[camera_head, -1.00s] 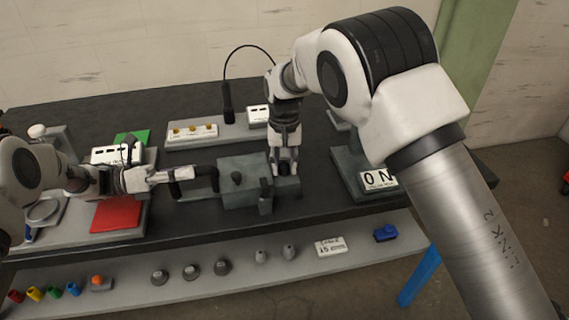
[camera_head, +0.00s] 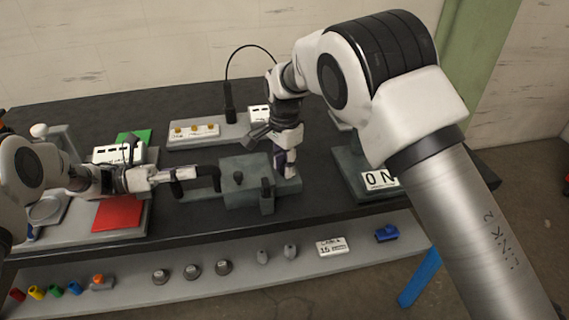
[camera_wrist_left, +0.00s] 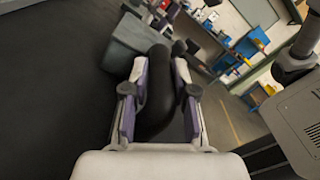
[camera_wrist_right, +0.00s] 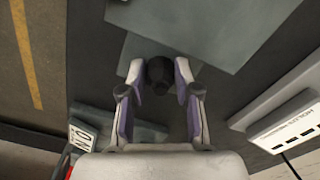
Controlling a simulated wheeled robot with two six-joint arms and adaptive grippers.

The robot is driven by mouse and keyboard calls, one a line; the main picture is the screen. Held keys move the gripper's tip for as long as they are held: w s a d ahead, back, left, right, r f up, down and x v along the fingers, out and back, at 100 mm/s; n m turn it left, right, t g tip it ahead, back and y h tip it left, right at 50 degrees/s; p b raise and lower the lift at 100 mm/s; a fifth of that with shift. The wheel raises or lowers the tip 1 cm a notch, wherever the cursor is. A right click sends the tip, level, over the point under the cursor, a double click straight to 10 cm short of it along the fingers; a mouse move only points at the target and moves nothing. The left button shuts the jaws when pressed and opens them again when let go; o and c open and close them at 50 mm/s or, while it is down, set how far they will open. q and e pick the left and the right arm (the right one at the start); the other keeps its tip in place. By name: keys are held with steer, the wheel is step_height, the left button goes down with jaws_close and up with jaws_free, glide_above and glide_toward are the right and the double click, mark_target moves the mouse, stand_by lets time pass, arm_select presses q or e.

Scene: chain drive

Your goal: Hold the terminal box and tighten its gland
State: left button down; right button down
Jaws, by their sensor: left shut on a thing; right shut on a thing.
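The terminal box (camera_head: 247,190) is a grey-green block on the dark bench, with a black loop handle (camera_head: 203,177) at its left side. My left gripper (camera_head: 176,180) is shut on that handle; the left wrist view also shows the dark handle (camera_wrist_left: 158,92) between the fingers. My right gripper (camera_head: 287,172) points down at the right part of the box. In the right wrist view it is shut on the dark round gland (camera_wrist_right: 160,72), which stands on the grey-green surface. The gland is mostly hidden by the fingers in the head view.
An upright dark post (camera_head: 267,190) stands close to the right gripper. A panel marked "ON" (camera_head: 378,180) is at the right, a red pad (camera_head: 117,213) at the left. A grey strip with yellow knobs (camera_head: 193,133) lies behind. Several small parts line the front shelf (camera_head: 190,290).

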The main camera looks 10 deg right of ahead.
arm_select(q)
steer(key=shift+a+f, duration=0.1)
steer(key=shift+f, duration=0.05)
arm_select(e)
steer(key=m, duration=0.6)
steer(key=shift+w+d, duration=0.1)
steer(key=shift+m, duration=0.3)
steer(key=c, duration=0.8)
jaws_free()
step_height(320, 180, up, 12)
steer(key=shift+r, duration=0.1)
